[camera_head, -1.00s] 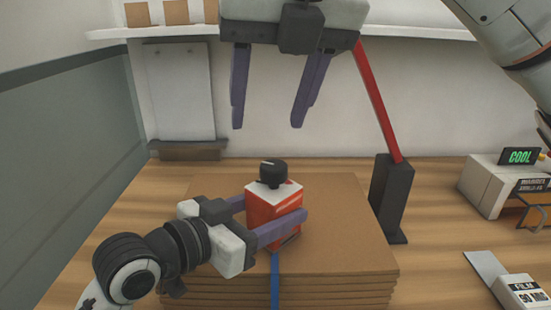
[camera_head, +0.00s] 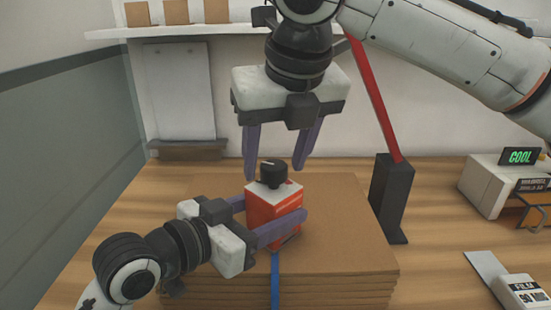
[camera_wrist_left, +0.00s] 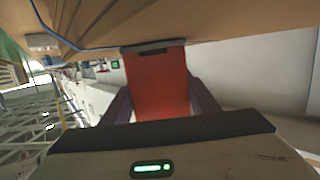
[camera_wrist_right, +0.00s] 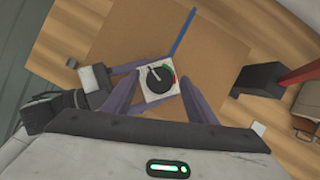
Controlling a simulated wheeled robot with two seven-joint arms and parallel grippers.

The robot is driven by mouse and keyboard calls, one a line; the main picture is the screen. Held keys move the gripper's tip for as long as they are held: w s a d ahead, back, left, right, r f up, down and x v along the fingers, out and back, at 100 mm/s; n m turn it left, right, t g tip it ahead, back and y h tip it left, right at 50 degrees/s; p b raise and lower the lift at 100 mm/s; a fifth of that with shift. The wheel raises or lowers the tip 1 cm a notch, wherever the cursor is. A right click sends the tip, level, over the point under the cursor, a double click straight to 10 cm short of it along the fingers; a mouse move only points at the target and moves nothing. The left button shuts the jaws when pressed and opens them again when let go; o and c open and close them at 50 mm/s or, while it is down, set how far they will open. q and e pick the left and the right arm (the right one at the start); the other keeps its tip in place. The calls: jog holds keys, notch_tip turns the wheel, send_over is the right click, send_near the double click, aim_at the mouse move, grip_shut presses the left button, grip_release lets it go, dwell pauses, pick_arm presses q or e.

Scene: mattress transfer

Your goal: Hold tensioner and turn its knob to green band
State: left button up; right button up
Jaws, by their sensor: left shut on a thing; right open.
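The tensioner (camera_head: 273,208) is a red and white box on top of a cardboard stack, with a black knob (camera_head: 272,174) on top. My left gripper (camera_head: 272,218) is shut on the tensioner's body, a purple finger along each side; the red body (camera_wrist_left: 158,85) also fills the space between its fingers in the left wrist view. My right gripper (camera_head: 276,175) points down with open fingers around and slightly above the knob, apart from it. In the right wrist view the knob (camera_wrist_right: 159,78) has a white pointer line toward the upper left; green and red dial marks lie at its right.
A blue strap (camera_head: 275,280) runs down the cardboard stack (camera_head: 345,235). A dark post with a red arm (camera_head: 392,200) stands right of the stack. A device with a COOL display (camera_head: 519,157) and a FILM box (camera_head: 524,292) are farther right.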

pick_arm(q)
jog(key=shift+r, duration=0.2)
pick_arm(e)
jog(key=shift+f, duration=0.2)
jog(key=c, duration=1.1)
jog(key=shift+o, duration=0.2)
